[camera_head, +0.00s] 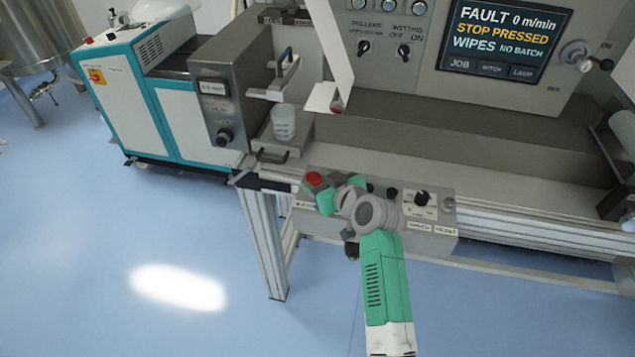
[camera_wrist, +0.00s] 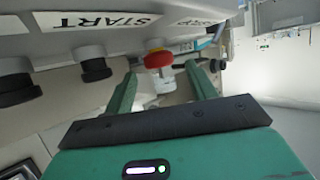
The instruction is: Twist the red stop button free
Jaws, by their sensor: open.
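The red stop button (camera_head: 314,179) sits at the left end of a grey control box on the front of the machine. In the wrist view the red stop button (camera_wrist: 158,59) has a red cap on a pale collar and lies between the two green fingertips, towards their far end. My gripper (camera_head: 328,190) is open beside the button, just to its right in the head view. In the wrist view my gripper (camera_wrist: 161,72) has a visible gap on each side of the button. I cannot tell how deep the fingers reach around it.
The control box (camera_head: 446,220) also carries black knobs and a START label (camera_wrist: 105,21). The screen (camera_head: 505,40) reads FAULT, 0 m/min, STOP PRESSED, WIPES NO BATCH. A white cup (camera_head: 284,122) stands on a ledge behind the button. The blue floor in front is clear.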

